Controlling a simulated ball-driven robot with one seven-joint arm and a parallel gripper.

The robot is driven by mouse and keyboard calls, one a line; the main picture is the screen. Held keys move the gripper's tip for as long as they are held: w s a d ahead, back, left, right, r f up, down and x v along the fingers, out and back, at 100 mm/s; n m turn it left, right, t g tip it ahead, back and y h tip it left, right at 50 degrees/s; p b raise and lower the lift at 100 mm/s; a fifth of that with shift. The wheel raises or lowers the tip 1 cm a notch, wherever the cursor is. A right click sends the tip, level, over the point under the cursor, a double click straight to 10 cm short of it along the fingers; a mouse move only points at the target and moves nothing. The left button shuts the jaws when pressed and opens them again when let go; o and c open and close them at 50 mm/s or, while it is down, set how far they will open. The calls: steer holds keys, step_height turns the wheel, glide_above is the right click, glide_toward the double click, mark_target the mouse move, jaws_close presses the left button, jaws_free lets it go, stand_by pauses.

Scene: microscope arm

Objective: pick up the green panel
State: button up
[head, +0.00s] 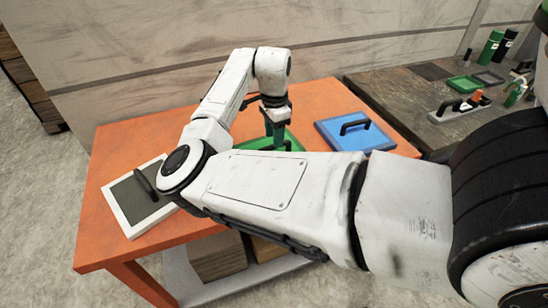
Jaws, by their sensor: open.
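The green panel (294,141) lies on the orange table (318,97), partly hidden behind my white arm. A dark handle (288,146) shows at its right part. My gripper (274,136) points down over the middle of the green panel, close to its handle. The fingers are small and partly hidden in this view; they are open, and whether they touch the handle cannot be told.
A blue panel (372,138) with a black handle lies to the right on the table. A white-framed grey panel (128,206) with a handle lies to the left. A dark workbench (395,84) with bottles and tools stands at the right. A wall rises behind.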

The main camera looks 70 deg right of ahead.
steer(key=shift+a+f+p, duration=0.1)
steer(key=shift+f+p, duration=0.4)
steer(key=shift+f, duration=2.05)
jaws_close()
steer(key=shift+r, duration=0.1)
